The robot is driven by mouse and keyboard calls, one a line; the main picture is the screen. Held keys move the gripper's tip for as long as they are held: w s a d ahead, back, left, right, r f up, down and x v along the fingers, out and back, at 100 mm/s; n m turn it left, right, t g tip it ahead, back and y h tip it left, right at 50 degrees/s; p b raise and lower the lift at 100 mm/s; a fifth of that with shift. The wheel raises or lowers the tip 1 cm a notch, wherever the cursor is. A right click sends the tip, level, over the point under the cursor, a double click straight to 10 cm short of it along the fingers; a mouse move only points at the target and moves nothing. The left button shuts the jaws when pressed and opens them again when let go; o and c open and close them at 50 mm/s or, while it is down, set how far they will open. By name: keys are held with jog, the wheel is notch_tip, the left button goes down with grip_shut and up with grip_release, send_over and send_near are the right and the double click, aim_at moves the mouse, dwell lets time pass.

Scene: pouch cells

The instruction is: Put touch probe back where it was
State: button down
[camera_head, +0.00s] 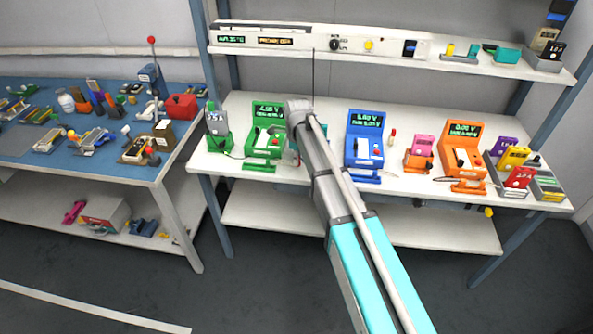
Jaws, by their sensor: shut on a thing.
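My arm reaches from the lower right to the white bench, and its end with my gripper (294,132) is between the green tester (265,133) and the blue tester (363,140). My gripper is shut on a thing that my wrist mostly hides. I cannot make out the touch probe for certain. A bit of teal (292,147) shows just below the wrist. A small red-and-white upright piece (391,135) stands right of the blue tester; I cannot tell what it is.
An orange tester (461,148), a pink block (423,145) and coloured cell boxes (519,178) fill the bench's right side. A grey device (217,122) stands at its left end. An upper shelf (270,51) runs behind. A blue-topped table (60,150) with many small items is at left.

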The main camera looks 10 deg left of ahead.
aim_at(297, 171)
jog(key=shift+w+a+f, duration=0.1)
jog(key=shift+w+f, duration=0.2)
jog(key=shift+f, duration=0.05)
jog(key=shift+w+a+f+b, duration=0.15)
jog(key=shift+w+f+b, duration=0.25)
jog(key=shift+f+b, duration=1.6)
jog(key=shift+b, duration=0.1)
jog(key=shift+f, duration=0.1)
jog(key=c, duration=0.6)
grip_release()
notch_tip(297, 171, up, 12)
jog(key=p, duration=1.2)
